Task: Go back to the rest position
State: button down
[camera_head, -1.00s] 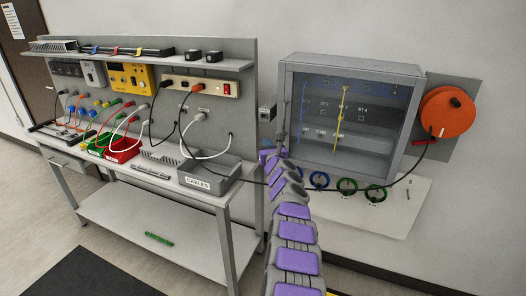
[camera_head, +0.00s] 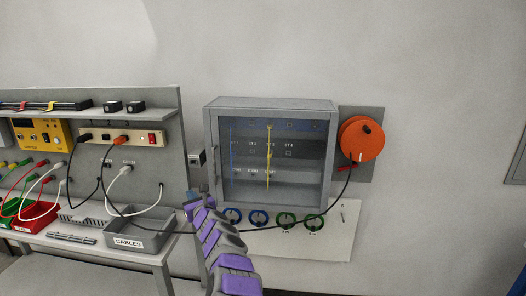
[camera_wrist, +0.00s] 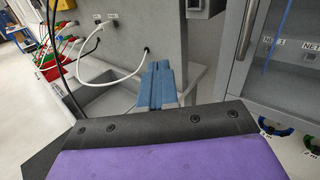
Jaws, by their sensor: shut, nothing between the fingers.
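My gripper (camera_head: 196,197) is at the far end of my purple and grey arm in the head view, in front of the gap between the workbench and the wall cabinet. In the wrist view its two blue fingers (camera_wrist: 157,84) lie together, shut and empty. They point toward the end of the bench panel and seem to touch nothing. The fingertips are small and partly hidden by my arm in the head view.
The bench (camera_head: 100,252) at left carries a grey CABLES bin (camera_head: 130,242), cables and a power strip (camera_head: 120,138). The grey cabinet (camera_head: 268,104), orange reel (camera_head: 362,138) and cable rings (camera_head: 286,219) are on the wall. A black cable runs past my arm.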

jog(key=s+a+r+n+g+y, duration=0.2)
jog(key=s+r+n+g+y, duration=0.4)
jog(key=s+r+n, duration=0.7)
jog(key=s+d+r+n+g+h, duration=0.1)
jog(key=s+d+n+g, duration=0.25)
jog(key=s, duration=0.35)
jog(key=s+d+r+n+g+h, duration=0.1)
jog(key=s+d+r+n+g, duration=0.2)
jog(key=s, duration=0.5)
jog(key=s+d+f+n+g+h, duration=0.1)
jog(key=s+d+f+h, duration=0.4)
jog(key=s+d, duration=0.6)
jog(key=s+d+f+n+g+h, duration=0.1)
jog(key=s+d+f+n+h, duration=0.3)
jog(key=s+d+f, duration=0.5)
jog(key=s+d+f+n+g+h, duration=0.1)
jog(key=s+d+f+n+h, duration=0.2)
jog(key=s+d, duration=1)
jog(key=d+f+h, duration=0.2)
jog(key=d+f, duration=0.1)
jog(key=d, duration=0.4)
jog(key=shift+f+h, duration=0.4)
jog(key=shift+n+g, duration=0.25)
